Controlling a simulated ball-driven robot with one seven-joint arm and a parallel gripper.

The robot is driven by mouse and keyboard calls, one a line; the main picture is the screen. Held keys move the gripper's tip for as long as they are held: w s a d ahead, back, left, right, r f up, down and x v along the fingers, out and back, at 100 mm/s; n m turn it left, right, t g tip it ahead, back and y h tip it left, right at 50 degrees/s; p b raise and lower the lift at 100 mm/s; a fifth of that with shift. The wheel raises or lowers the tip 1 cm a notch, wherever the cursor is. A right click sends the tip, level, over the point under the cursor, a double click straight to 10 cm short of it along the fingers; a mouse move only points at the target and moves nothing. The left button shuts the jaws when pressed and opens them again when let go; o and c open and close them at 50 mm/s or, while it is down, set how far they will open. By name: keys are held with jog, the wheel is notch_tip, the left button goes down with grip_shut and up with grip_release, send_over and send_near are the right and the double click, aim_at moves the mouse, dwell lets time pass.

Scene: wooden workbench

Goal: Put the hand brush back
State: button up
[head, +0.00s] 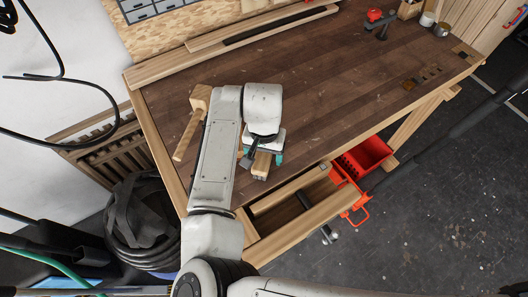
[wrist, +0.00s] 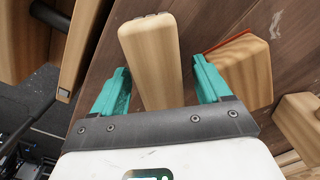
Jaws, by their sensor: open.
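A long pale wooden piece with a rounded end (wrist: 150,55), which looks like the hand brush, lies on the workbench (head: 330,75). In the wrist view my gripper's teal fingers (wrist: 160,72) are open, one on each side of the wooden piece. Gaps show between it and both fingers. The arm and wrist hide part of it in the head view.
A wooden block with a red edge (wrist: 243,70) lies close beside the right finger. A wooden mallet (head: 188,135) lies left of my arm. An open drawer (head: 327,209) at the front holds a dark item (head: 304,199). A red crate (head: 368,157) stands below the bench.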

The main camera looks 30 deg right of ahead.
notch_tip(320, 180, up, 12)
jog(key=b, duration=0.2)
jog(key=shift+r, duration=0.15)
jog(key=shift+s, duration=0.1)
dwell(0.6)
